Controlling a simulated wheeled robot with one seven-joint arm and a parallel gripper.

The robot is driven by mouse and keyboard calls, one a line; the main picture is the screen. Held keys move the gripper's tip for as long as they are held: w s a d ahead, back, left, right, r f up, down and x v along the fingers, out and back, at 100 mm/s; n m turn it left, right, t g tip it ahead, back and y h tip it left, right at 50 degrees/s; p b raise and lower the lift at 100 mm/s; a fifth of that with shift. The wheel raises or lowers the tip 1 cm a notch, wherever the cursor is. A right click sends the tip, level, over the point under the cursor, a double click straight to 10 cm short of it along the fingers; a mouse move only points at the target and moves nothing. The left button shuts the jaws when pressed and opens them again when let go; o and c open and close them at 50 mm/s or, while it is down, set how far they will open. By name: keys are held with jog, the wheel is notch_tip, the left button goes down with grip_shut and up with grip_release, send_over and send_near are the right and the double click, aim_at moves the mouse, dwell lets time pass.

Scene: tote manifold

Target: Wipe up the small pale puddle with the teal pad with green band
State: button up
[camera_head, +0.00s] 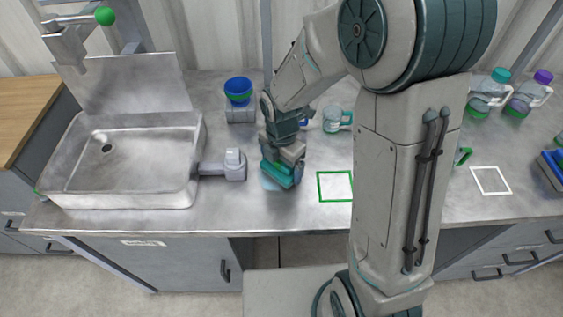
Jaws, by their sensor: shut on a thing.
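My gripper (284,155) points down over the metal counter, just right of the sink. It is shut on a teal pad with a green band (282,175). The pad is low, at or close to the counter top; I cannot tell whether it touches. A small pale bluish puddle (267,184) shows at the pad's left and front edge. The pad and gripper hide the rest of the puddle.
A metal sink (125,190) is at the left, with a grey fixture (233,165) beside it. A blue bowl (238,88) stands behind. A green square outline (335,187) lies right of the pad. A clear mug (333,118) stands behind it. Jugs (490,92) stand far right.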

jog(key=shift+f+b, duration=0.5)
jog(key=shift+f, duration=0.25)
